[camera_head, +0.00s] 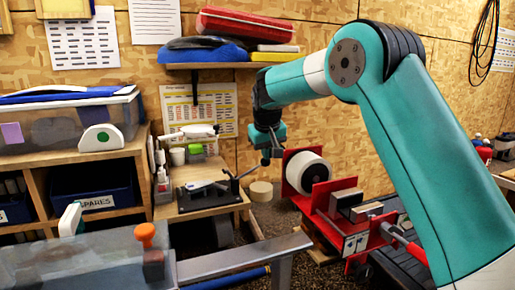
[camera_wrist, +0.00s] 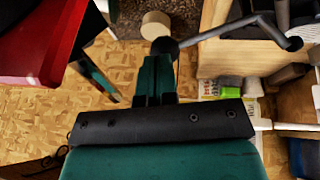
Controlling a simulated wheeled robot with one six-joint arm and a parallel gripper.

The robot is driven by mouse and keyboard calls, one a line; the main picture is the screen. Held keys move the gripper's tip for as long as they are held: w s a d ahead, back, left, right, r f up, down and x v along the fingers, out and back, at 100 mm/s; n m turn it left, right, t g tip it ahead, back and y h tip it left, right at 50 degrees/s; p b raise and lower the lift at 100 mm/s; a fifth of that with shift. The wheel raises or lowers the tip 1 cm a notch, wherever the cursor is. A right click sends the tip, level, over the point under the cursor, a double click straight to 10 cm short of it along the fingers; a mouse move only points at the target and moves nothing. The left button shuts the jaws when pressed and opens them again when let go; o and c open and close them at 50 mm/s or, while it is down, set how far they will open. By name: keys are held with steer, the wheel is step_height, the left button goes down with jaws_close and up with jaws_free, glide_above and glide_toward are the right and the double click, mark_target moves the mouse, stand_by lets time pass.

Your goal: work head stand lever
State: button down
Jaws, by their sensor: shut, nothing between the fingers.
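The head stand (camera_head: 208,196) is a black plate with a grey upright part, on a small wooden bench. Its grey lever (camera_head: 246,173) slopes up to the right toward my gripper (camera_head: 267,155). In the wrist view the lever (camera_wrist: 235,27) is a bent grey rod with a dark round knob (camera_wrist: 164,46) at its left end. My gripper (camera_wrist: 156,75) is shut and empty, its fingers right at the knob. I cannot tell whether they touch it. The far side of the knob and the fingertips are partly hidden.
A red machine with a white roll (camera_head: 305,172) stands just right of my gripper. A pale round block (camera_head: 261,191) lies beyond the bench (camera_head: 215,209). A grey metal frame (camera_head: 245,258) crosses the foreground.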

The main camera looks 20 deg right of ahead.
steer(key=shift+d+f, duration=0.4)
steer(key=shift+f, duration=0.25)
steer(key=shift+r, duration=0.1)
steer(key=s+d+r, duration=0.2)
steer(key=r, duration=0.4)
steer(key=s+d+r, duration=0.2)
steer(key=d+r, duration=0.1)
steer(key=r, duration=0.3)
steer(key=s+a+f+n+g+y, duration=0.1)
steer(key=s+a+f+n+y, duration=0.1)
steer(key=s+a+f, duration=0.2)
steer(key=s+a+f+n+g+y, duration=0.1)
steer(key=s+a+f, duration=0.4)
steer(key=s, duration=1.6)
steer(key=s+a+f+n+g+y, duration=0.2)
steer(key=s+a+f+n+y, duration=0.1)
steer(key=s+a, duration=1)
steer(key=shift+f+n+b, duration=0.3)
steer(key=shift+f+n, duration=0.3)
steer(key=shift+f, duration=0.15)
